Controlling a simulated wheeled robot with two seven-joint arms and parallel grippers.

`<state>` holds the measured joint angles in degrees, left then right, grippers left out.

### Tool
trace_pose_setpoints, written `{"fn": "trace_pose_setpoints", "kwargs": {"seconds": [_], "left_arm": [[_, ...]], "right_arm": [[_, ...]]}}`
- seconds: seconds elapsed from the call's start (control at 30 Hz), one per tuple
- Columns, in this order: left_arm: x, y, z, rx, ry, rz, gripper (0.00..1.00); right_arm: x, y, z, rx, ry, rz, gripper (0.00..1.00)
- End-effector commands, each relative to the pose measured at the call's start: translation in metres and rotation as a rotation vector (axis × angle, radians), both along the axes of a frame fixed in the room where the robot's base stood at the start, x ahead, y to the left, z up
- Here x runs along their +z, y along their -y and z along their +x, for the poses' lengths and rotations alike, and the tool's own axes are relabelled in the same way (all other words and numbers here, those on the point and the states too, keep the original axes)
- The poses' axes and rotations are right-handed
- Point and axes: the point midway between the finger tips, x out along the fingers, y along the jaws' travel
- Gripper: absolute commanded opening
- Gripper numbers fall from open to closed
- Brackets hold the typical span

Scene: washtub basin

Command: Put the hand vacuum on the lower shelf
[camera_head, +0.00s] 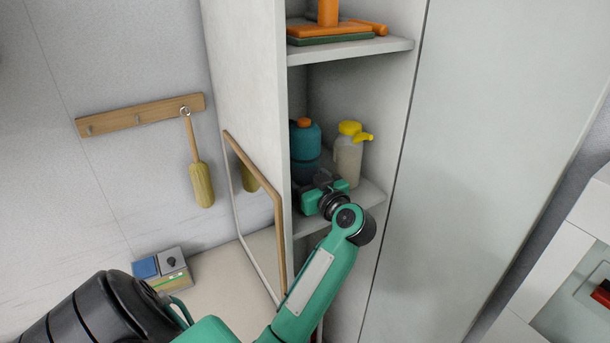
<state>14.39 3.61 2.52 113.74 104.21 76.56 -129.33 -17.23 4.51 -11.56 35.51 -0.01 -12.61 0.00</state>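The lower shelf (372,194) is inside the tall open cabinet. A teal, rounded thing with an orange top and a darker lower part (305,138) stands upright at its left; I cannot tell for sure whether it is the hand vacuum or a bottle. My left gripper (312,183) reaches in over the lower shelf, just in front of the teal thing's lower part. Its fingers are dark and partly hidden by the wrist, so I cannot tell whether they are open, shut or touching it. My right gripper is not in view.
A pale bottle with a yellow pump (348,155) stands right of the teal thing. Orange items (337,29) lie on the upper shelf (385,45). A wood-framed panel (262,215) leans against the cabinet's left side. A brush (201,183) hangs from a wall rack (140,115).

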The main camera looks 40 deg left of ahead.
Motion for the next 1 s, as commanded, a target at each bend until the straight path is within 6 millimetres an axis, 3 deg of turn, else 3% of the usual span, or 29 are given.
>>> {"fn": "trace_pose_setpoints", "kwargs": {"seconds": [0.03,0.1,0.47,1.0], "left_arm": [[0.000,0.000,0.000,0.000,-0.001,-0.001,0.77],[0.000,0.000,0.000,0.000,-0.001,-0.001,0.89],[0.002,0.001,0.000,-0.001,0.000,0.000,0.89],[-0.001,0.099,-0.028,-0.002,0.001,-0.003,0.89]], "right_arm": [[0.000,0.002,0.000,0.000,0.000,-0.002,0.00],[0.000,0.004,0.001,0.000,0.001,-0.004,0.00],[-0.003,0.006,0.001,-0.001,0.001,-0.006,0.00],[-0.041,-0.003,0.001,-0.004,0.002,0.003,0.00]]}}
